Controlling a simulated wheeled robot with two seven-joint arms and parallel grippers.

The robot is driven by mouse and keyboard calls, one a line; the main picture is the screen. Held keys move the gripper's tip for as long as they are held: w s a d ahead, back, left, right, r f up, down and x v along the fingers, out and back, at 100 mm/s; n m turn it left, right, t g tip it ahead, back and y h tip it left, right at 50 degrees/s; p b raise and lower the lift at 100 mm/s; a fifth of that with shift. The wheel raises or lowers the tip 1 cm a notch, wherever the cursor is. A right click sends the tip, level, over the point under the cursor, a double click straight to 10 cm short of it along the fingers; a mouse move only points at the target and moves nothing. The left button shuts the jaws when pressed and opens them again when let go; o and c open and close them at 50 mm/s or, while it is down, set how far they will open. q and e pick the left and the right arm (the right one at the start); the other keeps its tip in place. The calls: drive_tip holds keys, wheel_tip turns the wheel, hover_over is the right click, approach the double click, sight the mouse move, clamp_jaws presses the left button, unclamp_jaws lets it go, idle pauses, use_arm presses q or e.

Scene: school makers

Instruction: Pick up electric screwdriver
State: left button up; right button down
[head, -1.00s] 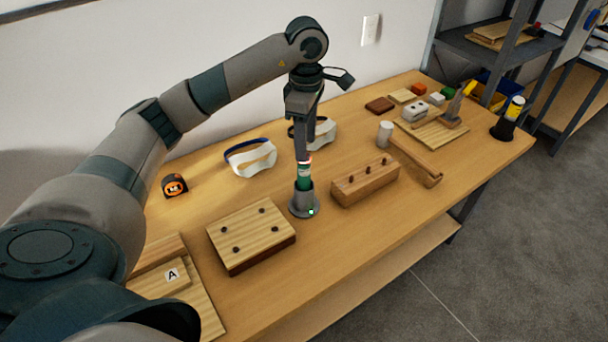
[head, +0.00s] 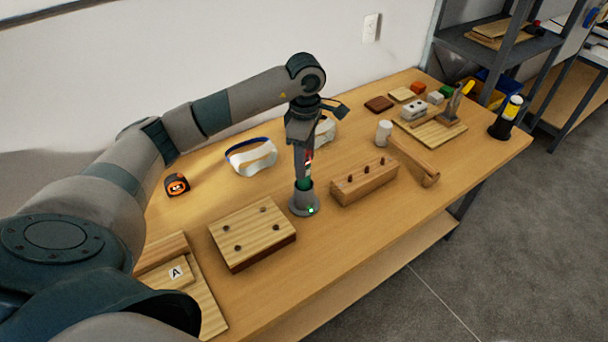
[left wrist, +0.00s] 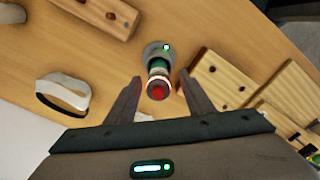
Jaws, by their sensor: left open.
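The electric screwdriver (head: 305,183) stands upright in a round grey holder (head: 304,202) with a green light, near the middle of the workbench. Its green body and red top also show in the left wrist view (left wrist: 158,88). My left gripper (head: 304,172) points down over it, and in the head view it hides part of the tool. In the left wrist view the gripper's fingers (left wrist: 158,85) are apart, one on each side of the screwdriver's top, with a gap visible on both sides. My right gripper does not show.
A board with dark screw heads (head: 250,232) lies left of the holder, and a drilled wooden block (head: 365,181) lies right. A mallet (head: 415,163) lies farther right.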

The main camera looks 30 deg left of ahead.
use_arm(q)
drive_tip(key=f, duration=0.1)
drive_tip(key=f+p, duration=0.1)
drive_tip(key=f, duration=0.2)
drive_tip(key=shift+w+a+p, duration=0.1)
drive_tip(key=shift+a+p, duration=0.15)
drive_tip(key=shift+p, duration=0.1)
drive_tip(key=shift+r, duration=0.1)
clamp_jaws()
